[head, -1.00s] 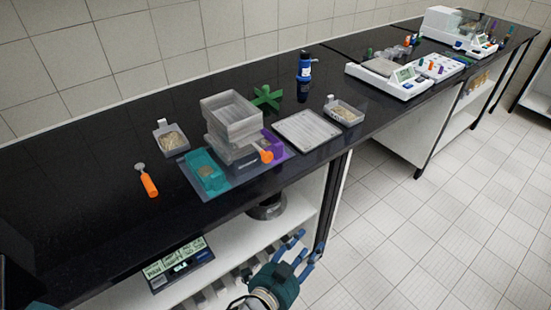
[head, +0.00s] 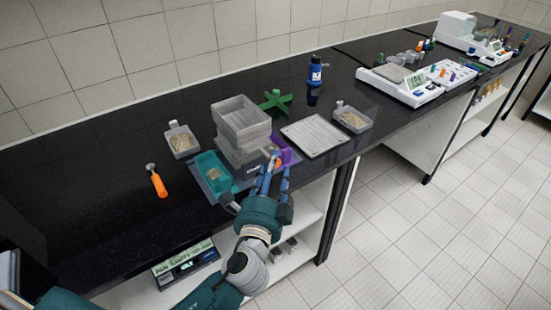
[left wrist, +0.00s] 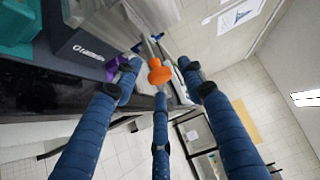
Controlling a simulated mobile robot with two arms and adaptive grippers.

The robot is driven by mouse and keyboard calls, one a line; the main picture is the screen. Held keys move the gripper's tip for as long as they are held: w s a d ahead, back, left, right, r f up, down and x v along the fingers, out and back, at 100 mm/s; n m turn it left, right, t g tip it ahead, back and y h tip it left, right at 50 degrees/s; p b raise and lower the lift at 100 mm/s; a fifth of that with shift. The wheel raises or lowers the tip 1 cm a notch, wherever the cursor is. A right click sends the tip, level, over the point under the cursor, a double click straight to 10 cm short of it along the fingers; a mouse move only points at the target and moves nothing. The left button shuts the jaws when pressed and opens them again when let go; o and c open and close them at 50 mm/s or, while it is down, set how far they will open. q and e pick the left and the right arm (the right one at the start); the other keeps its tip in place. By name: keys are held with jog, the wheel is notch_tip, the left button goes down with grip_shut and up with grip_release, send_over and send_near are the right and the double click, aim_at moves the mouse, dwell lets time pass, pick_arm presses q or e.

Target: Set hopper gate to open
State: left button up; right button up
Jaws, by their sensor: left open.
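The sieve shaker has stacked clear grey trays (head: 241,118) on a grey base, with a teal bin (head: 211,172) at its left and a purple bin (head: 288,157) at its right. An orange knob (left wrist: 159,72) on a grey lever at the shaker's side is clear in the left wrist view; it is mostly hidden by fingers in the head view. I take it to be the gate handle. My left gripper (head: 272,168) is open at the shaker's front right, its blue fingers spread around the knob. I cannot tell whether they touch it. My right gripper is out of view.
An orange-handled tool (head: 158,184) and a small grain dish (head: 181,142) lie to the left. A flat grey tray (head: 315,135), another grain dish (head: 351,118), a green cross-shaped piece (head: 275,101) and a blue bottle (head: 315,71) stand close by.

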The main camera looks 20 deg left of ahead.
pick_arm(q)
jog(key=shift+w+a, duration=0.1)
jog(key=shift+w, duration=1)
grip_shut()
jog(key=shift+s+d+f, duration=0.1)
jog(key=shift+s+d, duration=0.45)
jog(key=shift+d, duration=0.1)
grip_release()
jog(key=shift+d, duration=0.2)
